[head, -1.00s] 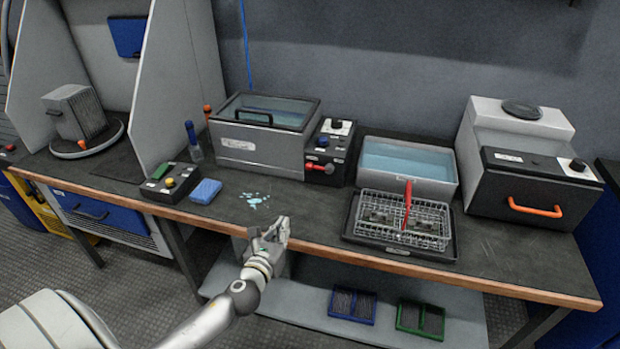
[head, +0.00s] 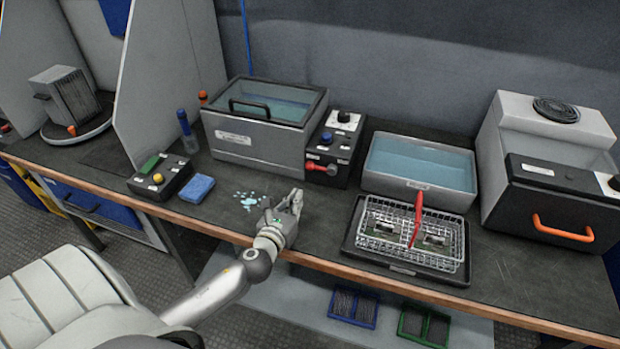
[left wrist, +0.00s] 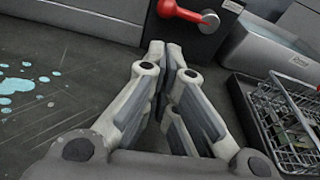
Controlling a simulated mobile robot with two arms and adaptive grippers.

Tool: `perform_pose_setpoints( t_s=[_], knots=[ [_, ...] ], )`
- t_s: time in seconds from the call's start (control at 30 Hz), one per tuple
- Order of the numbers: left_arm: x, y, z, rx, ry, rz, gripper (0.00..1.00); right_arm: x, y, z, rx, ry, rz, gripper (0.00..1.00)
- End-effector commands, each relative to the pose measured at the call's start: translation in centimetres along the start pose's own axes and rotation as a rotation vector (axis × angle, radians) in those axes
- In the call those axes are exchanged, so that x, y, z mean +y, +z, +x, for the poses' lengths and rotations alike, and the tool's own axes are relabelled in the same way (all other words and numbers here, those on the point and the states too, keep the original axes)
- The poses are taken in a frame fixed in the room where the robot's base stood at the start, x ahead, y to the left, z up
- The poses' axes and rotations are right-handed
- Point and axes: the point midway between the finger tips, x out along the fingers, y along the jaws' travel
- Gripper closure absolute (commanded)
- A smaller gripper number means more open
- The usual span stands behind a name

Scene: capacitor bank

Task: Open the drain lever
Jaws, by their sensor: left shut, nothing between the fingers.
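The drain lever (head: 318,166) is a red handle on the front of the black control box beside the ultrasonic-type bath with a glass lid (head: 262,118). In the left wrist view the red lever (left wrist: 183,11) lies across the top, left of a round metal pivot. My left gripper (head: 293,200) is above the bench's front part, in front of and below the lever, apart from it. In the left wrist view its fingertips (left wrist: 165,45) are together and empty, pointing toward the black box just under the lever. My right gripper is not in view.
A water-filled rinse tray (head: 420,188) stands right of the black box. A wire basket with a red handle (head: 414,222) sits on a black tray. A blue sponge (head: 197,188), a button box (head: 160,178) and a puddle (head: 248,199) lie to the left.

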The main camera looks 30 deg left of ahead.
Motion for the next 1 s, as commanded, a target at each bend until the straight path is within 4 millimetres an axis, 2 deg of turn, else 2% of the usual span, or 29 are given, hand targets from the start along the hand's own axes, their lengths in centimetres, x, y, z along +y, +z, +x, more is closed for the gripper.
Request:
perform_pose_setpoints(
  t_s=[0.1,0.2,0.37,0.53,0.7,0.83,1.0],
  knots=[
    [0.0,0.0,0.1,0.0,0.0,0.0,1.0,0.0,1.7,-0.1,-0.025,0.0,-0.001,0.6],
    [0.0,0.0,0.5,-0.001,0.001,0.0,1.0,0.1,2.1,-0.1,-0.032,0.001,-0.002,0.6],
    [0.0,0.1,2.6,-0.003,0.001,0.0,1.0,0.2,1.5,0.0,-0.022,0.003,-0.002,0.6],
    [0.0,0.1,5.6,-0.002,0.001,-0.001,1.0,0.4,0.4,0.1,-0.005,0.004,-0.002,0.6],
    [0.0,0.0,8.2,-0.001,0.0,-0.001,1.0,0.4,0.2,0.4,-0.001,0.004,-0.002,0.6],
    [0.0,0.0,9.4,-0.001,0.001,0.0,1.0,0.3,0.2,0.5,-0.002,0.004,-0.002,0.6],
    [0.0,0.0,10.0,0.0,0.0,0.0,1.0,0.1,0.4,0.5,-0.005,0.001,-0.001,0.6]
  ],
)
